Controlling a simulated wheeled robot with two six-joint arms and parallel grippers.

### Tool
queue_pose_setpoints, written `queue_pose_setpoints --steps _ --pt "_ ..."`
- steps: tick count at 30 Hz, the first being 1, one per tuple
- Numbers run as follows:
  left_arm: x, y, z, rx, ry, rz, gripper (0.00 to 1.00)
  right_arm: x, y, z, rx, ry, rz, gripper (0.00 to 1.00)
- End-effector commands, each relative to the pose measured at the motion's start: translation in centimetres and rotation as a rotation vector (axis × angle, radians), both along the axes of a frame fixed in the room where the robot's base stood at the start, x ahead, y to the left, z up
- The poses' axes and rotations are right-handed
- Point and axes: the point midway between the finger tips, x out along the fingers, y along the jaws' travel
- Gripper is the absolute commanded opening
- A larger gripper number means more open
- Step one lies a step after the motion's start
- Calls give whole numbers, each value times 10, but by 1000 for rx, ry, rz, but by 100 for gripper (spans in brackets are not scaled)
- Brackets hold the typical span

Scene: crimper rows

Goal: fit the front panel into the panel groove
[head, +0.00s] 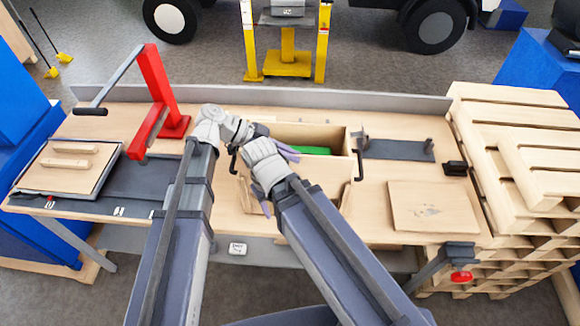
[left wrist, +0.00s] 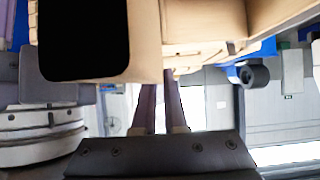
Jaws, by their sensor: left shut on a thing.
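A light wooden box (head: 300,132) stands at the middle of the bench, with something green inside. A pale wooden panel (head: 326,174), which looks like the front panel, is at its near side, partly behind my right arm. My left gripper (head: 288,151) is at the box with its purple fingers shut on a wooden edge, apparently the panel's; the fingers also show in the left wrist view (left wrist: 159,90), reaching up to light wood (left wrist: 120,20). The groove is hidden, so I cannot tell whether the panel sits in it.
A red press (head: 160,90) and a board with wooden grips (head: 68,166) are at the left. A flat wooden board (head: 432,206) and a dark plate (head: 398,150) lie at the right. Stacked pallets (head: 515,130) stand beside the bench. Black handles (head: 358,166) stick out near the box.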

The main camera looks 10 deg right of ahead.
Motion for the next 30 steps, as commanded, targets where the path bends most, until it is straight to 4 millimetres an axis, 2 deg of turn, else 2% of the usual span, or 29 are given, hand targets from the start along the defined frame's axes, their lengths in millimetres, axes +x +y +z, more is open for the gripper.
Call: queue_pose_setpoints --steps 10,20,30 --pt "0 0 -38 -1 0 0 0 0 0 -38 0 0 2 50" --pt "0 0 -37 -1 0 0 0 0 0 -38 0 0 1 50" --pt "0 0 -48 -1 0 0 0 0 0 -48 0 0 1 50"
